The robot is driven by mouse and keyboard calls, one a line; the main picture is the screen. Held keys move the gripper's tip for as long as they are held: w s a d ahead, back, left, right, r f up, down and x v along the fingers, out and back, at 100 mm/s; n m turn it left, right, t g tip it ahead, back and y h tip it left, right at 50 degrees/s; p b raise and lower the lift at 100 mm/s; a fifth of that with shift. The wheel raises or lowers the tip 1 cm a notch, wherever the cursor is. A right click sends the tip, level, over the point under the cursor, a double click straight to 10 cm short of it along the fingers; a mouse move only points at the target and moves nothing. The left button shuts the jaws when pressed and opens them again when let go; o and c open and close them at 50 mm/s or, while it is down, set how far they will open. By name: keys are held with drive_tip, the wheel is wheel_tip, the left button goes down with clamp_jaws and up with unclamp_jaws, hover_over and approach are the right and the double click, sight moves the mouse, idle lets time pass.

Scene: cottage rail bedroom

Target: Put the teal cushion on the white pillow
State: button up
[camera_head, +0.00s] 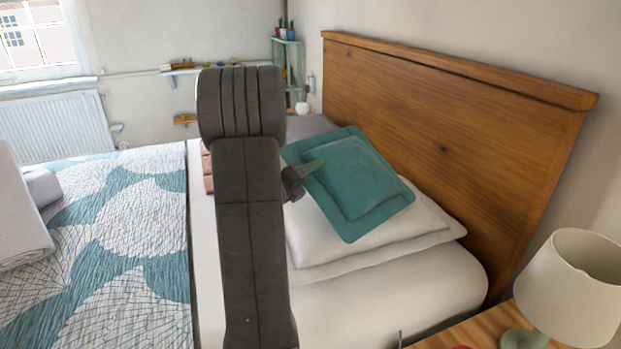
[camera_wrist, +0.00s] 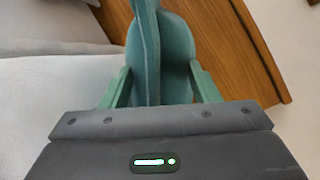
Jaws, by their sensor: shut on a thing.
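The teal cushion (camera_head: 355,185) is tilted above the white pillow (camera_head: 330,251) near the headboard in the head view. My gripper (camera_wrist: 162,85) is shut on the cushion's edge in the wrist view, with the cushion (camera_wrist: 176,60) between its two fingers. In the head view one greenish finger shows at the cushion's left side, and my dark arm hides part of the bed. The cushion's lower edge overlaps the pillow in the picture. I cannot tell whether they touch. The pillow lies flat on the mattress.
The wooden headboard (camera_head: 450,140) rises close behind the cushion. A lamp (camera_head: 570,290) stands on the wooden bedside table (camera_head: 450,336) at the lower right. A teal and white quilt (camera_head: 130,245) covers the bed's left part, with grey folded bedding (camera_head: 20,215) at the far left.

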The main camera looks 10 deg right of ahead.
drive_tip(key=shift+f, duration=0.4)
drive_tip(key=shift+f+b, duration=0.4)
drive_tip(key=shift+f, duration=0.1)
drive_tip(key=o, duration=1.2)
drive_tip(key=shift+a+r+p, duration=0.15)
drive_tip(key=shift+r+p, duration=0.45)
drive_tip(key=shift+r, duration=0.15)
drive_tip(key=v, duration=1.1)
drive_tip(key=shift+s+a+f, duration=0.15)
drive_tip(key=shift+s+a, duration=0.1)
drive_tip(key=shift+s, duration=0.05)
